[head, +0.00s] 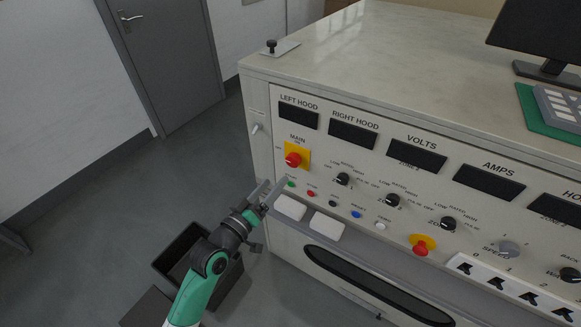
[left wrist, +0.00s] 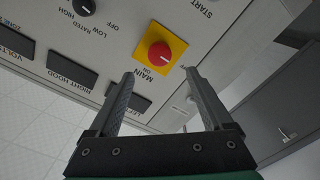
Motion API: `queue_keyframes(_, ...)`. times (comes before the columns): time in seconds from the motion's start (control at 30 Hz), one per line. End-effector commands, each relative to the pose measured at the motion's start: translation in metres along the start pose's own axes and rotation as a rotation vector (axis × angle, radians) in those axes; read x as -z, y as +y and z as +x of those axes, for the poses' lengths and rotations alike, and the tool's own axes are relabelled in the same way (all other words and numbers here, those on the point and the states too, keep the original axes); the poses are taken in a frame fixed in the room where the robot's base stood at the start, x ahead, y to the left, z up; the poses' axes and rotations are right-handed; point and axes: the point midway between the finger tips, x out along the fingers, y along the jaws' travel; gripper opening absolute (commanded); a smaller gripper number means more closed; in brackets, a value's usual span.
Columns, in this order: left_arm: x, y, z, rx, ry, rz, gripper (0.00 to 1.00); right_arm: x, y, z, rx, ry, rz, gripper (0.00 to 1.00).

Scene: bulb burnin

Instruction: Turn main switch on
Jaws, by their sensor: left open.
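The main switch (head: 293,160) is a red rotary knob on a yellow plate, under the label MAIN at the left end of the panel. In the left wrist view the main switch (left wrist: 159,55) is upside down, just beyond the fingertips and between their lines. My left gripper (head: 275,187) is open and empty, a little below and left of the switch in the head view. Both fingers of my left gripper (left wrist: 159,73) show apart, without contact on the knob. The knob's exact setting is too small to read. My right gripper is not in view.
A second red knob on yellow (head: 423,244) sits lower right. Small coloured buttons (head: 311,193) and two white blocks (head: 326,226) are near my gripper. A small toggle (head: 257,128) is on the panel's left edge. A dark bin (head: 176,262) stands on the floor.

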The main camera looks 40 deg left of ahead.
Motion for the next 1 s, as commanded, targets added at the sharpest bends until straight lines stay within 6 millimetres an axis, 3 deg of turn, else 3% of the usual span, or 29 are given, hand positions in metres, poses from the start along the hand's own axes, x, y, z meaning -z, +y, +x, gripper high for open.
queue_keyframes(0.2,-0.003,-0.002,0.05,-0.003,0.001,0.001,0.84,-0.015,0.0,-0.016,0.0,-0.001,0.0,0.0)
queue_keyframes(0.4,-0.002,-0.001,0.085,-0.002,0.0,0.0,0.84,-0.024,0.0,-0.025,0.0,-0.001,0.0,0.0)
queue_keyframes(0.77,0.0,0.001,0.095,-0.001,0.0,0.0,0.84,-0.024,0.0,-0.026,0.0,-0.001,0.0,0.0)
queue_keyframes(1.0,0.0,0.001,0.095,-0.001,0.0,0.0,0.44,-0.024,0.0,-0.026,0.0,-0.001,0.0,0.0)
